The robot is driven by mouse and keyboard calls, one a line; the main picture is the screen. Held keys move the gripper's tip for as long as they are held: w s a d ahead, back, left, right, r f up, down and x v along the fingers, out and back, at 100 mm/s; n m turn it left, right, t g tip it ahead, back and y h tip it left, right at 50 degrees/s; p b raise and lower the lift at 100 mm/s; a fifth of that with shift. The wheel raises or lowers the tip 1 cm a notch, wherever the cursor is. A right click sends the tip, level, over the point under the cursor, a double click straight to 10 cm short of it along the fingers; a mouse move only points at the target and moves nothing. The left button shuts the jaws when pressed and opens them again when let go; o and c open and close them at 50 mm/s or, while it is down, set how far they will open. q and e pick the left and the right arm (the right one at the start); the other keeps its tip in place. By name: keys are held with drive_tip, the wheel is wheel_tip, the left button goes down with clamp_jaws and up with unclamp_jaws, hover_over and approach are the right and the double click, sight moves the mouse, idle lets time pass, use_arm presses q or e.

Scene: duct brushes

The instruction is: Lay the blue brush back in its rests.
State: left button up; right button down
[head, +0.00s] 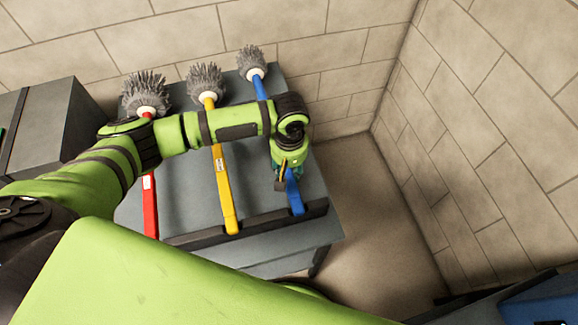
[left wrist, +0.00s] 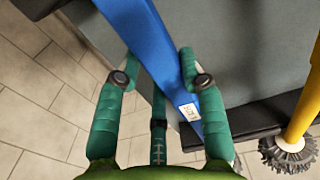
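The blue brush (head: 261,87) is on the right of the three brushes, its grey bristle head at the back of the grey bench top (head: 188,193). Its handle end is by the dark front rail (head: 318,208); whether it touches the rail I cannot tell. My left gripper (head: 285,180) is shut on the blue handle from above. In the left wrist view the green fingers of my left gripper (left wrist: 160,68) are on either side of the blue handle (left wrist: 152,50), close against it. My right gripper is not in view.
The yellow brush (head: 224,190) and the red brush (head: 150,205) lie to the left on the same bench. A dark grey box (head: 48,125) stands further left. Brick walls are behind and to the right. Bare floor (head: 370,220) lies right of the bench.

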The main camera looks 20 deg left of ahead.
use_arm(q)
drive_tip(key=o, duration=0.4)
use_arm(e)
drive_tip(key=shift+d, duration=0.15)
use_arm(q)
wheel_tip(320, 180, up, 12)
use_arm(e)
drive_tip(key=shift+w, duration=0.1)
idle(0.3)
